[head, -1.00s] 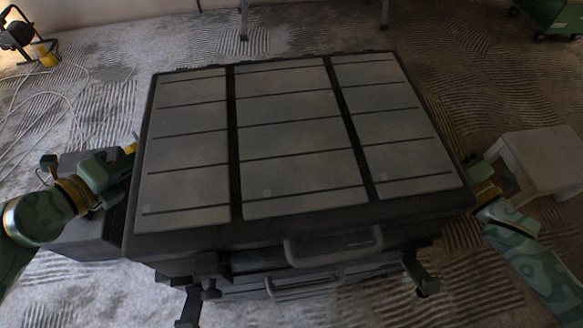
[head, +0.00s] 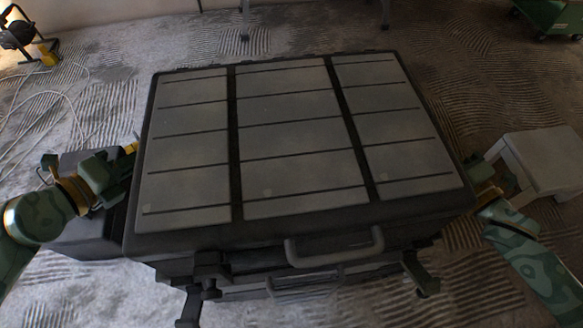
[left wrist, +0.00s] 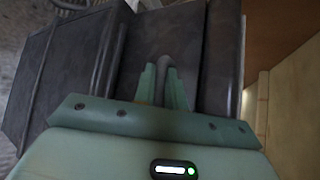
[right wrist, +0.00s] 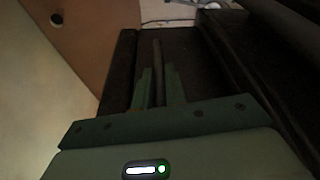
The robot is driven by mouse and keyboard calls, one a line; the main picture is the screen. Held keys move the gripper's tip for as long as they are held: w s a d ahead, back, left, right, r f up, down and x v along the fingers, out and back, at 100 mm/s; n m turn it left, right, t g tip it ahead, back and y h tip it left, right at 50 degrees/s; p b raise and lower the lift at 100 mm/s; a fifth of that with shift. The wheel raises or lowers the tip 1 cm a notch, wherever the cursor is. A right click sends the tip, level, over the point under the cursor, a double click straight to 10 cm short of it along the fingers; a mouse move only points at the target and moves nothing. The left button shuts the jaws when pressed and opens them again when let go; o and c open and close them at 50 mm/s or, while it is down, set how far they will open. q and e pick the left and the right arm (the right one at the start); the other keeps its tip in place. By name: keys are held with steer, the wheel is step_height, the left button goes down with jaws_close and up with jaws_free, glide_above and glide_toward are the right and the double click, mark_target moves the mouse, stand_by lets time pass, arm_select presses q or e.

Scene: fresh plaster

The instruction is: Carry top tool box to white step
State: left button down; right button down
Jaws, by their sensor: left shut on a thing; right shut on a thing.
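The top tool box (head: 297,145) is a wide dark box with grey ribbed panels on its lid and a front handle (head: 335,246). It fills the middle of the head view, above another dark box (head: 305,284). My left gripper (head: 128,160) is at its left side; in the left wrist view its fingers (left wrist: 163,85) are shut on a grey side handle. My right gripper (head: 478,178) is at its right side; in the right wrist view its fingers (right wrist: 158,85) are shut on a thin bar there. The white step (head: 540,158) stands on the floor at the right.
A dark case (head: 85,235) lies at the left under my left arm. A work lamp (head: 20,35) and cables are at the far left. A green wheeled thing (head: 548,18) is at the far right. Floor behind the boxes is mostly clear.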

arm_select(q)
steer(key=shift+a, duration=0.1)
arm_select(e)
steer(key=shift+f, duration=0.15)
